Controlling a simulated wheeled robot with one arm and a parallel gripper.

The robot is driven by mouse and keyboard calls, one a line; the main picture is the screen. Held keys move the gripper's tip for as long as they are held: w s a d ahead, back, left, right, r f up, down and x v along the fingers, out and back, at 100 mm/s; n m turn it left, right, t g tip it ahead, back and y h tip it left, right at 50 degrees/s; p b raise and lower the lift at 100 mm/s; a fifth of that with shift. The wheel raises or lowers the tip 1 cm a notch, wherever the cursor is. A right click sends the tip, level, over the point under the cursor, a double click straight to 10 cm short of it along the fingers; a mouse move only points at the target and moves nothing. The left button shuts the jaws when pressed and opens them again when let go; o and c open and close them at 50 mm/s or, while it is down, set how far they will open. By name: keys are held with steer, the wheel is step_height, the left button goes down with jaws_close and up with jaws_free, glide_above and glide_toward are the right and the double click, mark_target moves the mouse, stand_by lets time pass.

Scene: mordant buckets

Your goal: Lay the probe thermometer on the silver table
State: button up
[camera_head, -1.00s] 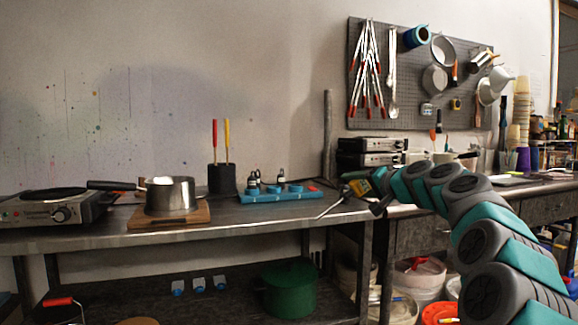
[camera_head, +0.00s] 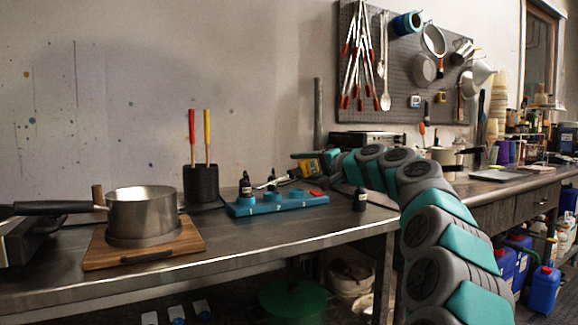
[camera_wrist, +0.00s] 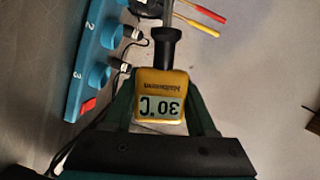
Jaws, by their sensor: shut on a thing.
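The probe thermometer (camera_wrist: 160,95) has a yellow head with a display reading 30 °C and a black collar, seen large in the wrist view. My gripper (camera_wrist: 158,118) is shut on its yellow head. In the head view the yellow thermometer head (camera_head: 311,167) shows at my gripper (camera_head: 322,163), with the thin probe pointing left toward the blue rack. The silver table (camera_head: 240,245) is a long metal bench below it. The thermometer appears held above the table near its back right; whether the tip touches anything is not clear.
A blue numbered rack (camera_head: 275,203) with small dark bottles is close to the probe. A black holder (camera_head: 201,183) with red and yellow sticks and a pot (camera_head: 142,212) on a wooden board (camera_head: 100,252) stand left. The front strip is bare.

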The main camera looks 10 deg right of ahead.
steer(key=shift+f+b, duration=3.8)
steer(key=shift+f, duration=0.85)
steer(key=o, duration=1.5)
steer(key=shift+c, duration=0.2)
steer(key=shift+s, duration=0.1)
steer(key=shift+v, duration=3.95)
